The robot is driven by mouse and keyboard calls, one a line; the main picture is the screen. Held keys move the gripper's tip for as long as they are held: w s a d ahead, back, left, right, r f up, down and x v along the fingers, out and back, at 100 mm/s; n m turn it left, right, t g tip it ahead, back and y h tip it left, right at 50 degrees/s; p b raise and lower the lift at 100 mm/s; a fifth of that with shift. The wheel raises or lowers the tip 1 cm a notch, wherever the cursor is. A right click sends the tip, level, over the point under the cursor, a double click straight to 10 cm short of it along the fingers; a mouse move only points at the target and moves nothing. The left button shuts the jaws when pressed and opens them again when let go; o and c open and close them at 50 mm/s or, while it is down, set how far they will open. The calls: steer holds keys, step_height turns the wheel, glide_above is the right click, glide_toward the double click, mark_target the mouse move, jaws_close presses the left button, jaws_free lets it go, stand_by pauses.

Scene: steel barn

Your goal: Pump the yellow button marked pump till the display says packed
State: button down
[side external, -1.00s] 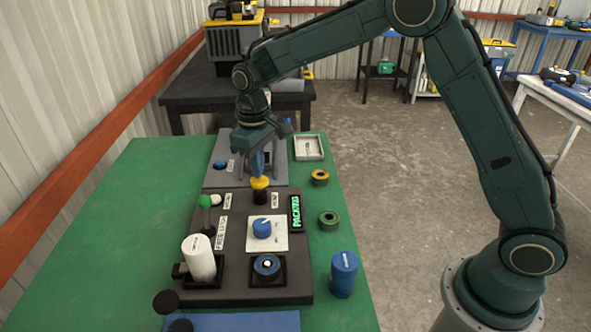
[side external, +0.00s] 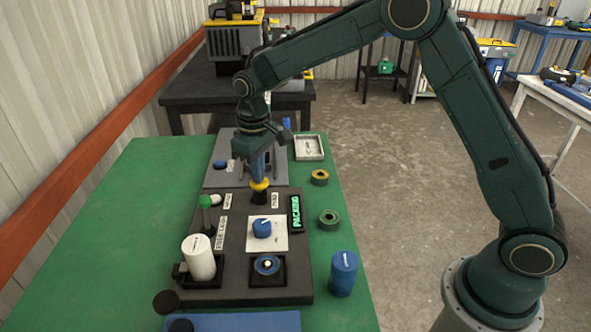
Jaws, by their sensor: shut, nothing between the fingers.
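The yellow button (side external: 260,185) sits on a black stem near the back of the dark panel (side external: 230,290). My gripper (side external: 258,178) points down from above with its blue fingers shut. The fingertips are at the button's top and appear to touch it; they hide part of the cap. A label beside the button is too small to read surely. The display (side external: 296,214) at the panel's right edge has green sideways letters that appear to read PACKING.
A green-topped lever (side external: 205,202), a white cylinder (side external: 200,258), a blue knob (side external: 263,228) and a blue-ringed socket (side external: 267,266) are on the panel. A blue cylinder (side external: 343,274), two rings (side external: 329,218) and a grey tray (side external: 309,147) stand to the right. The green table's (side external: 110,240) left side is clear.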

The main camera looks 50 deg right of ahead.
steer(key=shift+f, duration=0.5)
steer(key=shift+r, duration=0.15)
stand_by(0.4)
steer(key=shift+r, duration=3.55)
steer(key=shift+r, duration=0.15)
